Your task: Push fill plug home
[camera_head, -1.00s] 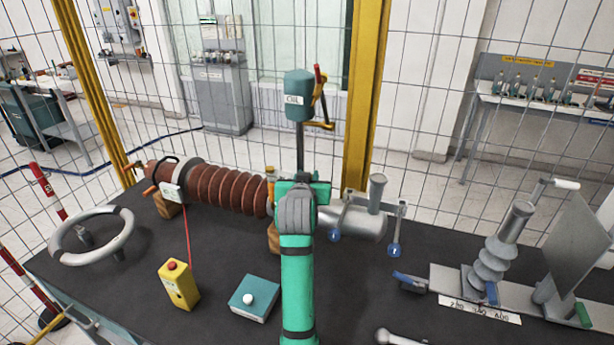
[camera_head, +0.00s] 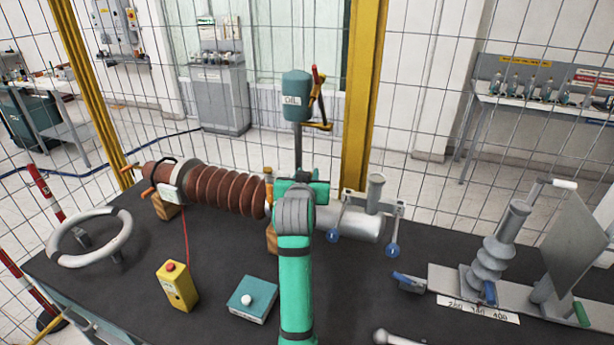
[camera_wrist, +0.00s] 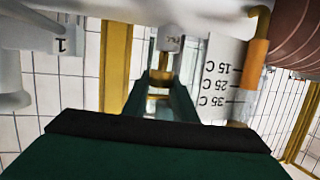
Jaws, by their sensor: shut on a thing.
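In the wrist view, my gripper (camera_wrist: 165,100) has its two green fingers closed around a brass-coloured piece that looks like the fill plug (camera_wrist: 162,78). A pale fitting with small lettering (camera_wrist: 168,42) stands just beyond the brass piece. Whether the plug is fully seated cannot be told. In the head view, my green wrist hides the fingers and the plug; it is over the middle of the bushing, between the brown ribbed insulator (camera_head: 225,190) and the grey metal end (camera_head: 350,224).
A temperature scale plate (camera_wrist: 222,75) and an orange-tipped tube (camera_wrist: 256,65) stand close right of the fingers. A teal oil can (camera_head: 297,88) is on a post behind.

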